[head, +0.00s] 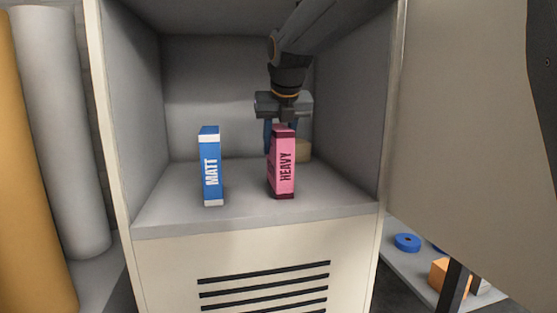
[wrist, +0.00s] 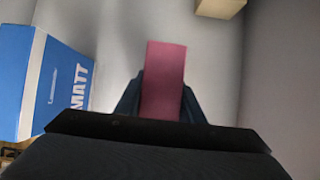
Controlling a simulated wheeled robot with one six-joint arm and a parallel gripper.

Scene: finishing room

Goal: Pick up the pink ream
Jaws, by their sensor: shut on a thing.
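The pink ream (head: 286,172), marked HEAVY, stands upright on the cabinet floor, right of the middle. It seems to rest on the floor; I cannot tell whether it is slightly raised. My gripper (head: 281,132) comes down from above and is shut on its upper part. In the wrist view, the ream's pink top (wrist: 164,80) sits between the two dark fingers of my gripper (wrist: 160,98).
A blue ream (head: 211,168) marked MATT stands to the left, also in the wrist view (wrist: 35,85). A tan block (head: 303,151) stands behind the pink ream. Cabinet walls enclose both sides. An open door (head: 460,130) is at the right.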

